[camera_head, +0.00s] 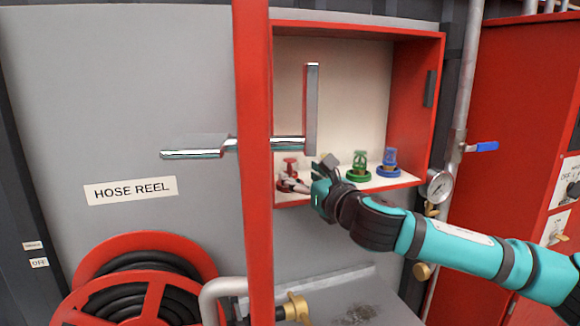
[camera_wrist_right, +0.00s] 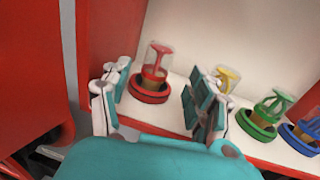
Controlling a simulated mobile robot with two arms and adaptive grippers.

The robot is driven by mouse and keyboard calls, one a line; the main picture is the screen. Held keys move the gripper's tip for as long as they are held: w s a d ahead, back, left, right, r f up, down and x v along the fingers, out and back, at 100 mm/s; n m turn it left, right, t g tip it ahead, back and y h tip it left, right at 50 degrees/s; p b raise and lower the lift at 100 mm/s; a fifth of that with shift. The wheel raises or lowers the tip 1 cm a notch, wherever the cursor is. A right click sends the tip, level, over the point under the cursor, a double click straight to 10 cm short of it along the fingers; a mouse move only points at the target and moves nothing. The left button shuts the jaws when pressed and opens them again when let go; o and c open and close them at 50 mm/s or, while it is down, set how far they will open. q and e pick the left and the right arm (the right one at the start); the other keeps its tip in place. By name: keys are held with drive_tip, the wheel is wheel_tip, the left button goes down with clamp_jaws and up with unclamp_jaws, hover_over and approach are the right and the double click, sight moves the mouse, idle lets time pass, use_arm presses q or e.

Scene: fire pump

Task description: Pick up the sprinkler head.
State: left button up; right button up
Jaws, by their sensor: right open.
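Several sprinkler heads stand upright in an open red cabinet. The red sprinkler head (camera_head: 290,165) is at the left, partly hidden by a finger in the head view. In the right wrist view the red sprinkler head (camera_wrist_right: 153,82) shows between the two fingers, with a gap on each side. A yellow one (camera_wrist_right: 228,78) is partly hidden behind the right-hand finger. The green one (camera_head: 359,166) and the blue one (camera_head: 388,163) stand further right. My right gripper (camera_head: 306,176) is open and empty at the cabinet's front; it also shows in the wrist view (camera_wrist_right: 160,95). My left gripper is out of view.
A red post (camera_head: 254,150) stands left of the cabinet opening, with a metal lever (camera_head: 311,110) reaching across the opening. The cabinet's red lower rim (camera_head: 350,191) runs below the heads. A pressure gauge (camera_head: 438,186) and pipe are at the right. A hose reel (camera_head: 140,285) is lower left.

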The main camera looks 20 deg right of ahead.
sight(294, 170)
drive_tip(key=w, duration=0.1)
drive_tip(key=w+p, duration=0.1)
drive_tip(key=w, duration=0.1)
drive_tip(key=w+a+p, duration=0.1)
drive_tip(key=shift+w+a+r, duration=0.1)
drive_tip(key=shift+w+r, duration=0.1)
drive_tip(key=shift+r, duration=0.05)
drive_tip(key=shift+w+f, duration=0.15)
drive_tip(key=shift+w, duration=0.15)
drive_tip(key=shift+s, duration=0.15)
drive_tip(key=c, duration=0.3)
clamp_jaws()
